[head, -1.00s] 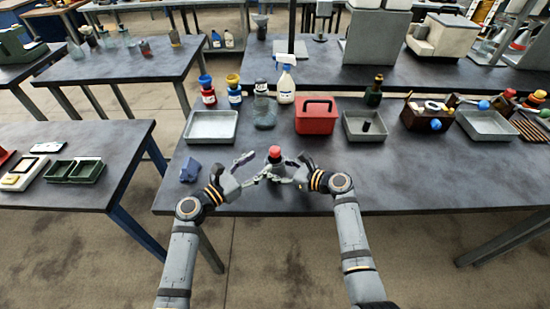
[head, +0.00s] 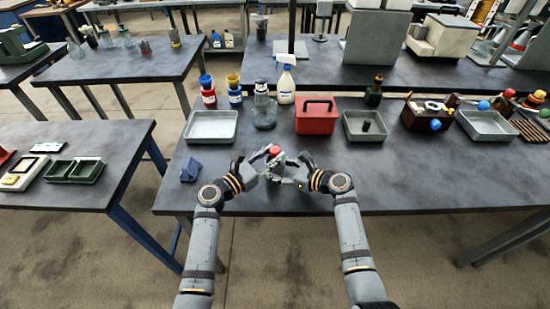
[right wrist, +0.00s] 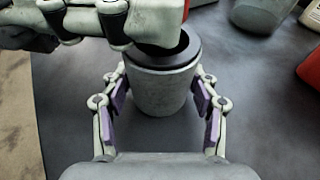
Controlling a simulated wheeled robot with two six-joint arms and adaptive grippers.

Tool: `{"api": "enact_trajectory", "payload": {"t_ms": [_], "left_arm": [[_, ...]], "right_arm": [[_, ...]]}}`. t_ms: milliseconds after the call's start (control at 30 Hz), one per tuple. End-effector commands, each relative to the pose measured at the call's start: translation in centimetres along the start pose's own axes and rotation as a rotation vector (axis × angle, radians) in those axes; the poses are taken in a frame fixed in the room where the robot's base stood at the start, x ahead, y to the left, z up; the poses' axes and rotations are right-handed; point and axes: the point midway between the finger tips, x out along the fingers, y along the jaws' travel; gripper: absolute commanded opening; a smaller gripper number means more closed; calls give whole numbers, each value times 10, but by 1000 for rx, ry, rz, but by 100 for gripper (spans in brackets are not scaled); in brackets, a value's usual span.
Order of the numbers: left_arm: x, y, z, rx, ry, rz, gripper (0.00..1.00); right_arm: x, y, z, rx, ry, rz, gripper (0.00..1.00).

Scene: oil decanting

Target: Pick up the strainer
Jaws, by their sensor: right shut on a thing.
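A pale grey cup-like container (right wrist: 160,85) with a dark top stands between my two grippers. In the right wrist view my right gripper (right wrist: 158,110) has its purple-padded fingers on both sides of it; in the head view this gripper (head: 292,170) is at its right. A red piece (head: 273,150) shows above the container. My left gripper (head: 262,168) is at its left, with its fingers close to the red piece; whether they grip it is unclear. The left fingers (right wrist: 95,25) also show in the right wrist view, above the container. I cannot clearly make out a strainer.
A blue block (head: 190,169) lies left of the grippers. Behind are a grey tray (head: 210,138), a glass vessel (head: 264,118), a spray bottle (head: 286,85), a red box (head: 316,117) and a smaller grey tray (head: 365,135). The right front of the table is clear.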

Motion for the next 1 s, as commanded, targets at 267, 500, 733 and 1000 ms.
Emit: {"api": "enact_trajectory", "payload": {"t_ms": [267, 500, 733, 1000], "left_arm": [[0, 0, 0, 0, 0, 0, 0], [0, 0, 4, 0, -2, 0, 0], [0, 0, 34, 3, -3, 0, 0], [-59, 0, 32, 3, 7, 0, 0]], "right_arm": [[0, 0, -1, 0, 1, 0, 43], [0, 0, -1, 0, 1, 0, 43], [0, 0, -1, 0, 1, 0, 43], [0, 0, -1, 0, 2, 0, 43]]}}
